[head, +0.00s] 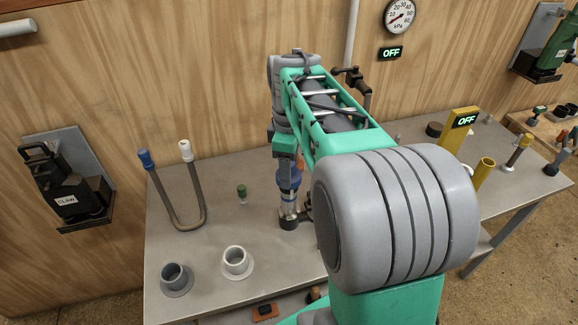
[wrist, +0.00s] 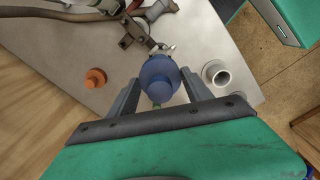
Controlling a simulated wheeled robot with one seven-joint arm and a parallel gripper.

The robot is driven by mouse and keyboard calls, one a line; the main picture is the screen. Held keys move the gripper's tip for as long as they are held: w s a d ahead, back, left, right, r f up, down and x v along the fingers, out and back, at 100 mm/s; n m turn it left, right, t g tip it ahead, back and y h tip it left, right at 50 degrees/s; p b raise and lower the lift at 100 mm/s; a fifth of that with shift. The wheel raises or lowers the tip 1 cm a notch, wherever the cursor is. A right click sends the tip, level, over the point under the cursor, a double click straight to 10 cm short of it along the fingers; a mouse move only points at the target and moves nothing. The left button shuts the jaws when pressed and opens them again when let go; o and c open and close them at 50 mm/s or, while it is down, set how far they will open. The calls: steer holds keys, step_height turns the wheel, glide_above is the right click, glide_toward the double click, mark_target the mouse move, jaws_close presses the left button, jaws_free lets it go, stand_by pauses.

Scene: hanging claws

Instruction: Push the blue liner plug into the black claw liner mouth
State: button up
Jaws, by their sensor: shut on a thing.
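My gripper (head: 288,172) points down over the middle of the table. In the wrist view its two fingers (wrist: 157,95) are shut on a rounded blue thing, taken to be the blue liner plug (wrist: 160,78). The blue plug also shows in the head view (head: 289,181), just above a small metallic cylinder with a dark foot (head: 289,217); whether they touch is unclear. The black claw (head: 72,196), labelled CLAW, hangs on a wall bracket at the left, well away from my gripper. Its liner mouths cannot be made out clearly.
A bent tube (head: 181,225) with blue and white ends stands at the table's left. A green-topped plug (head: 242,193), a grey cup (head: 176,281) and a white cup (head: 237,262) are on the table. A green claw (head: 562,42) hangs at the far right. A yellow post (head: 456,150) reads OFF.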

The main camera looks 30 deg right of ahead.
steer(key=shift+f+b, duration=0.5)
steer(key=shift+f, duration=0.3)
steer(key=o, duration=1.4)
steer(key=shift+r, duration=0.1)
step_height(320, 180, up, 8)
steer(key=shift+f+b, duration=0.15)
steer(key=shift+b, duration=0.15)
steer(key=shift+s, duration=0.1)
